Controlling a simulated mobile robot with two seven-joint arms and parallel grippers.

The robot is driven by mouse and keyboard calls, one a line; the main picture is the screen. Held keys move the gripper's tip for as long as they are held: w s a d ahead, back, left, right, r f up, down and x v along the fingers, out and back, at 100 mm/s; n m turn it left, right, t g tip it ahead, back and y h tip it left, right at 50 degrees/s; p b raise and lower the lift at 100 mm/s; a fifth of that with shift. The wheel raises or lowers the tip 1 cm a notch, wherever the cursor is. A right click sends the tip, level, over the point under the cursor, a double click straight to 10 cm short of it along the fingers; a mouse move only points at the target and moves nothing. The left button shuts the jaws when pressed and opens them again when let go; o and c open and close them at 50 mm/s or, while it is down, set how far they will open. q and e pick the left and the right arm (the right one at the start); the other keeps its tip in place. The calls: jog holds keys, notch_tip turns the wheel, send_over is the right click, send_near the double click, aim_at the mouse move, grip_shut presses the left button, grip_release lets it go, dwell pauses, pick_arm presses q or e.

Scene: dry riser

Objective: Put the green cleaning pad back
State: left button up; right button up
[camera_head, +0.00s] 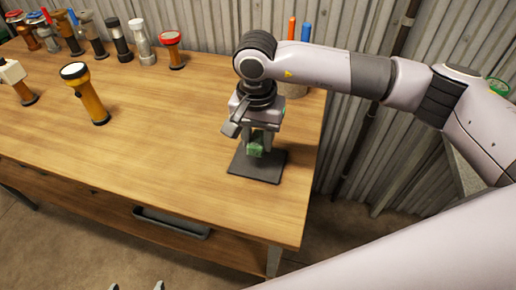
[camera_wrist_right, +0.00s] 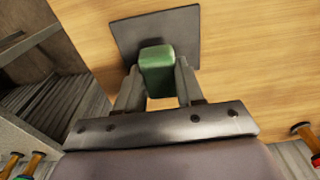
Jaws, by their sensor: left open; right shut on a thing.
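The green cleaning pad (camera_head: 256,150) is between the fingers of my right gripper (camera_head: 258,140), over a dark square mat (camera_head: 245,171) near the table's right end. In the right wrist view the pad (camera_wrist_right: 156,68) sits between the two fingers (camera_wrist_right: 157,75), with the mat (camera_wrist_right: 180,22) just beyond it. My right gripper is shut on the pad. I cannot tell whether the pad touches the mat. My left gripper (camera_head: 138,286) shows only its fingertips at the bottom edge of the head view, open and away from the table.
The wooden table (camera_head: 170,145) is bare in the middle. A yellow flashlight (camera_head: 90,97) stands at the left, with several more flashlights along the back. A holder (camera_head: 294,89) with orange and blue items stands behind my right gripper. A corrugated wall (camera_head: 200,20) closes the back.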

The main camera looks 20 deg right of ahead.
aim_at(258, 151)
notch_tip(258, 151, down, 4)
jog(key=shift+f, duration=0.1)
jog(key=shift+f, duration=0.25)
jog(key=o, duration=0.9)
jog(key=shift+r, duration=0.1)
jog(key=shift+o, duration=0.2)
jog(key=shift+r, duration=0.2)
jog(key=r, duration=1.2)
jog(key=shift+s+a+b, duration=0.2)
jog(key=shift+s+b, duration=0.1)
